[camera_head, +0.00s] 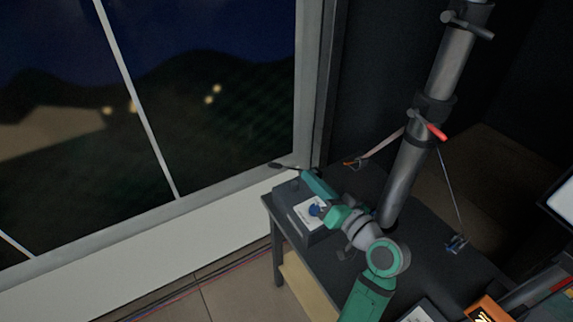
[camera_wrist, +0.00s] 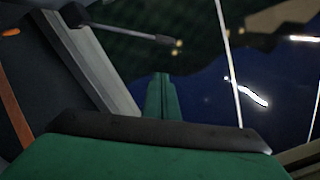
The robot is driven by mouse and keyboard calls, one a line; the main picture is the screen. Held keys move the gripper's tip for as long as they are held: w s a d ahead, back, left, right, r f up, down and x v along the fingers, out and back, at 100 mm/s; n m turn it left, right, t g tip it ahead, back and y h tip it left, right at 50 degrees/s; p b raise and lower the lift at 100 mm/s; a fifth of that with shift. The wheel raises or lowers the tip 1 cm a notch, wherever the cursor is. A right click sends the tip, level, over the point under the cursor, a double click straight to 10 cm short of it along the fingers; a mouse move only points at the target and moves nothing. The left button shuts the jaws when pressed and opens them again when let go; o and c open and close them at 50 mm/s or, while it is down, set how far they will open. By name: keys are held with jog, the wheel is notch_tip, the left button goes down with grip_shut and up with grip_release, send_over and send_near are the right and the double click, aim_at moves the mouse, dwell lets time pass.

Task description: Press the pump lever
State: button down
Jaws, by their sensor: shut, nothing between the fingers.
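A dark lever (camera_head: 284,166) sticks out near the window sill, at the far left end of the desk; I take it for the pump lever. In the wrist view a dark rod (camera_wrist: 125,31), which looks like the same lever, crosses the upper left. My gripper (camera_head: 306,174) is teal, shut and empty, just right of the lever. In the wrist view its fingertips (camera_wrist: 161,76) are below the rod, and I see a gap in the picture. Real contact cannot be judged. The lever's base is hard to make out.
A dark box (camera_head: 291,222) with a pale panel sits on the desk (camera_head: 410,220) under my gripper. A grey mast (camera_head: 428,122) with a red clamp handle (camera_head: 437,132) rises beside my arm. The window (camera_head: 215,120) is close on the left. Cables lie on the floor.

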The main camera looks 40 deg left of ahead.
jog(key=shift+w+d+r+m, duration=0.4)
jog(key=shift+d+r+m, duration=0.1)
jog(key=shift+d+r, duration=0.15)
jog(key=shift+a, duration=0.15)
jog(key=a+f, duration=0.3)
jog(key=a, duration=0.8)
jog(key=shift+w+f, duration=0.2)
jog(key=shift+f, duration=0.05)
